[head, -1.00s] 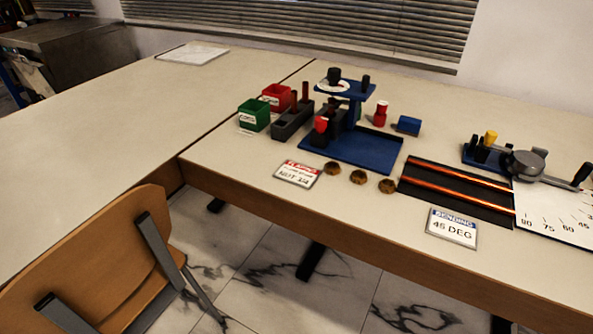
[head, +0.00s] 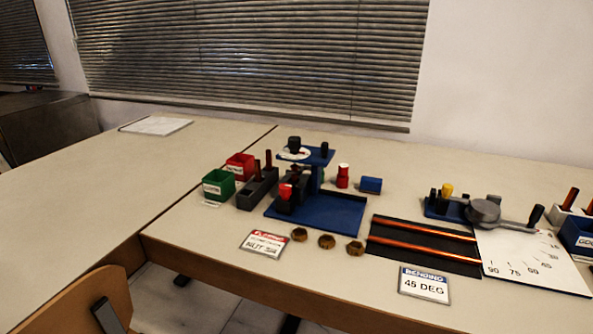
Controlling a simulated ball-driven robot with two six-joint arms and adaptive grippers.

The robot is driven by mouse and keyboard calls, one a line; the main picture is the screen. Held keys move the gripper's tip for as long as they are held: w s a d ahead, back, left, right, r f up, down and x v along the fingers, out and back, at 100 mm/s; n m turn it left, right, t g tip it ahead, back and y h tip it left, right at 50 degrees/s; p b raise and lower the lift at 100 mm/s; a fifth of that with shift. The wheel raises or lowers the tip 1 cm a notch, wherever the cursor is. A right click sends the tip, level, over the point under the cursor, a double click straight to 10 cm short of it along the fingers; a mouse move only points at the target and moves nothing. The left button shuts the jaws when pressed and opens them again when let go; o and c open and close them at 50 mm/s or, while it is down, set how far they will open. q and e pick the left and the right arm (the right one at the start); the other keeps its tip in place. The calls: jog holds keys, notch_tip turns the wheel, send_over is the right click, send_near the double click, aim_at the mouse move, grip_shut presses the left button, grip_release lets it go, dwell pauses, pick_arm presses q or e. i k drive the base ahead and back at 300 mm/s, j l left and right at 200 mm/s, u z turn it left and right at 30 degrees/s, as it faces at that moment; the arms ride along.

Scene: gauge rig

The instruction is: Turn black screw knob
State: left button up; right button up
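A blue flaring rig (head: 318,209) stands on the table, with a flat base and a raised blue top plate. A thick black knob (head: 294,143) sits over a white round dial (head: 292,154) on that plate. A thinner black post or handle (head: 324,149) stands at the plate's right end. I cannot tell for sure which of the two is the screw knob. A red-topped part (head: 285,191) sits at the rig's lower left. Neither of my grippers is in view.
Green (head: 218,188) and red (head: 240,165) bins stand left of the rig. Brass nuts (head: 327,241) and a sign (head: 264,244) lie in front. Copper rods (head: 425,230) and a bending tool (head: 483,211) lie right. A chair (head: 85,305) stands at lower left.

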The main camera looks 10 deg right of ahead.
aim_at(294, 142)
jog(key=k+l+u, duration=0.1)
jog(key=l+u, duration=0.35)
jog(key=k+l+u, duration=0.1)
jog(key=u, duration=0.35)
jog(key=k+l+u, duration=0.2)
jog(key=l+u, duration=0.25)
jog(key=j, duration=0.1)
